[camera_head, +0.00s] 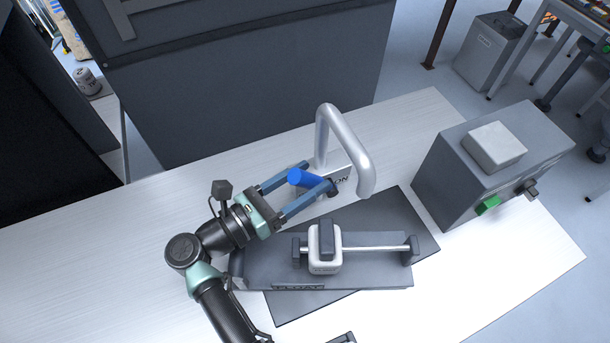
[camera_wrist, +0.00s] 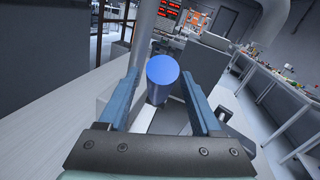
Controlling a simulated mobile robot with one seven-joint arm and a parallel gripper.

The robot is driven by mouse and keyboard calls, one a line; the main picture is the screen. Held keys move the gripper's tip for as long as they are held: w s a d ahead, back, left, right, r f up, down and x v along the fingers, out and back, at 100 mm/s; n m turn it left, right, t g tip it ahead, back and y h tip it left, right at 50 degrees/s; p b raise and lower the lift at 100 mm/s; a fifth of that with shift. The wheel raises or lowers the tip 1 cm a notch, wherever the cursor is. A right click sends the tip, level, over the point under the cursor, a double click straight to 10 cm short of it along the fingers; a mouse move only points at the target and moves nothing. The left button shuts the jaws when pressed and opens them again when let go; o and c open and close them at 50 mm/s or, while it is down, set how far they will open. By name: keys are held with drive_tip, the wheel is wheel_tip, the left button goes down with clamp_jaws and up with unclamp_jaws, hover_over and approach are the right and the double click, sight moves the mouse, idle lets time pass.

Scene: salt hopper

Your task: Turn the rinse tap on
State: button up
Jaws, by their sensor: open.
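The rinse tap has a curved grey spout (camera_head: 323,132) and a blue cylindrical handle (camera_head: 301,178) on a light base block. Part of the lettering "ON" shows on the block beside the handle. My gripper (camera_head: 316,176) is open, with its two blue fingers on either side of the blue handle. In the wrist view the blue handle (camera_wrist: 162,76) sits between the fingers (camera_wrist: 160,85), with its round end facing the camera. I cannot tell whether either finger touches it. The fingers hide part of the base block.
A grey slide fixture with a white block (camera_head: 325,262) on a rail lies on a dark mat (camera_head: 427,232) in front of the tap. A grey box (camera_head: 450,185) with a green switch (camera_head: 487,205) stands at the right. The white table is clear at the left.

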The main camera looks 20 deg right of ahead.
clamp_jaws()
idle(1.4)
